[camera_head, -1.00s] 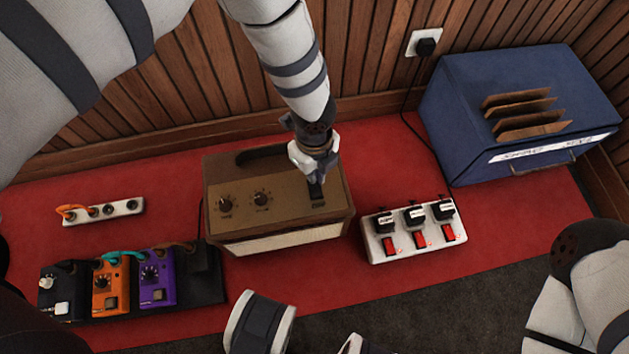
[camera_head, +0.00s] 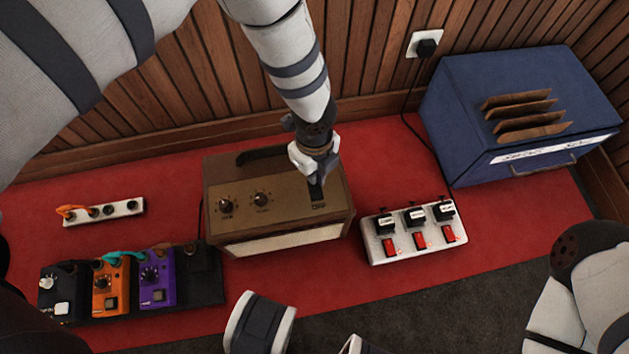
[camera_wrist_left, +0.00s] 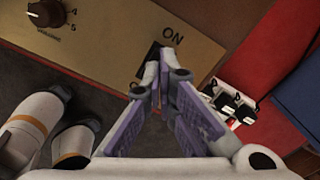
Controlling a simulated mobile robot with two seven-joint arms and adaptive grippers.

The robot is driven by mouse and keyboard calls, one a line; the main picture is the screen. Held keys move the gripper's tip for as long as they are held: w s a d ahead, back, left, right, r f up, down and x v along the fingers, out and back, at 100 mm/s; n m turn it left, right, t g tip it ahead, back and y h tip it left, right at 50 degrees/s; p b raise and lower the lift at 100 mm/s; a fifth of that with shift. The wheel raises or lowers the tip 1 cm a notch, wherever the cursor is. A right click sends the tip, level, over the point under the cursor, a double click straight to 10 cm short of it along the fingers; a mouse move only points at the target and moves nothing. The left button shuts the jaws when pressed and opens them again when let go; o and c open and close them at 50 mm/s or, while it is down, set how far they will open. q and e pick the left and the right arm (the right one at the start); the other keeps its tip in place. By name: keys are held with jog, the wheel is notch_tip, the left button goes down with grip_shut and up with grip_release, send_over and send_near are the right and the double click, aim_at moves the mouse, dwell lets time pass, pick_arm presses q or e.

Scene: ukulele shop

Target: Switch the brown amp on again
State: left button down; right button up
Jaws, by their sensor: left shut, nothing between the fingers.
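The brown amp (camera_head: 280,205) stands upright on the red carpet in the middle of the head view, its tan panel (camera_head: 240,193) facing up with two knobs and a dark switch (camera_head: 317,197) at the right end. My left gripper (camera_head: 318,182) is shut and empty, its tips pointing down at the switch. In the left wrist view the fingertips (camera_wrist_left: 160,78) are over the near end of the switch (camera_wrist_left: 156,54), below the ON label; they partly cover the lower lettering. Contact and the switch's position cannot be told. My right gripper is not in view.
A white power strip (camera_head: 380,248) with several plugs and red switches lies right of the amp. A blue box (camera_head: 470,110) stands at the back right. A pedal board (camera_head: 208,285) and a small white socket strip (camera_head: 128,207) lie left. The wooden wall is close behind.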

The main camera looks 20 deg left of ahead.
pick_arm(q)
jog(key=shift+f+b, duration=0.6)
jog(key=shift+f, duration=0.55)
dwell(0.4)
jog(key=shift+r+p, duration=2.15)
jog(key=shift+r, duration=1.45)
jog(key=shift+f, duration=0.1)
